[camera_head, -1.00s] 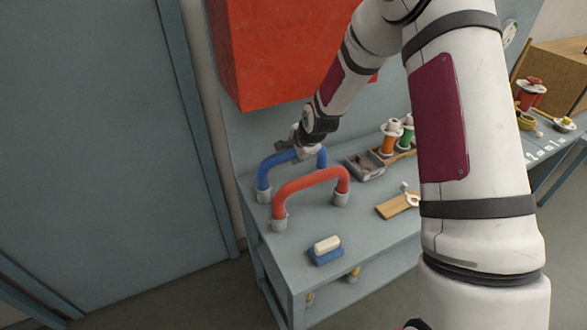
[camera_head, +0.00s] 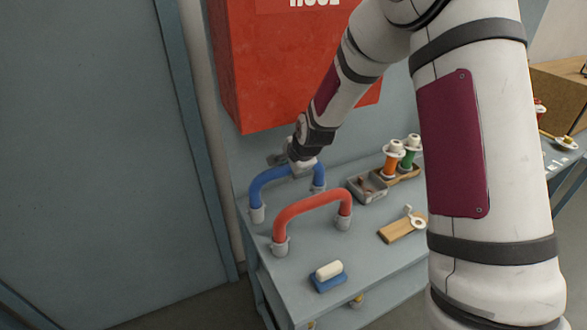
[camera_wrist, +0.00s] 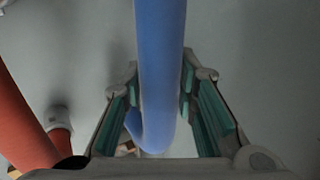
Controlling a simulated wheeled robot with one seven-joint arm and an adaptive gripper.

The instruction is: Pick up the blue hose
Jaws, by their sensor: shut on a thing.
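The blue hose (camera_head: 270,177) is an arched tube with grey end fittings, at the back left of the grey workbench in the head view. My gripper (camera_head: 301,167) is shut on the upper right part of its arch. In the wrist view the blue hose (camera_wrist: 160,65) runs between the teal-padded fingers (camera_wrist: 160,108). I cannot tell whether its ends still touch the bench. My gripper hides part of the arch.
A red hose (camera_head: 310,202) arches just in front, close to the blue one. A red box (camera_head: 285,65) hangs above. The workbench (camera_head: 375,265) also holds a grey tray (camera_head: 366,188), orange (camera_head: 391,164) and green (camera_head: 408,158) spools, a wooden block (camera_head: 398,230) and a blue-white brush (camera_head: 328,277).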

